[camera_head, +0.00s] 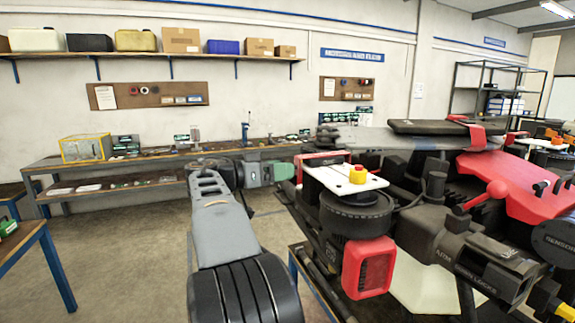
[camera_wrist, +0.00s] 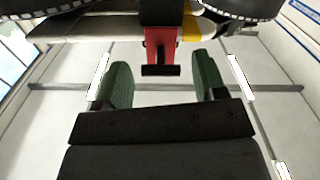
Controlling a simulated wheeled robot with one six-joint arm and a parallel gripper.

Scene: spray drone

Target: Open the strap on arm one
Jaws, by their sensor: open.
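The large drone (camera_head: 430,215) fills the right half of the head view, with dark arms, red panels and a folded arm along its top. In the wrist view a red strap-like piece (camera_wrist: 160,50) with a black end hangs from a dark part of the drone. My gripper (camera_wrist: 161,65) has two green fingers standing apart on either side of its lower end. I see no clear contact. In the head view my gripper (camera_head: 285,171) is beside the drone's left end, near a red bracket. Its fingertips are hard to make out there. Which arm is arm one cannot be told.
A long workbench (camera_head: 120,161) runs along the back wall. The floor (camera_head: 135,250) at left is clear.

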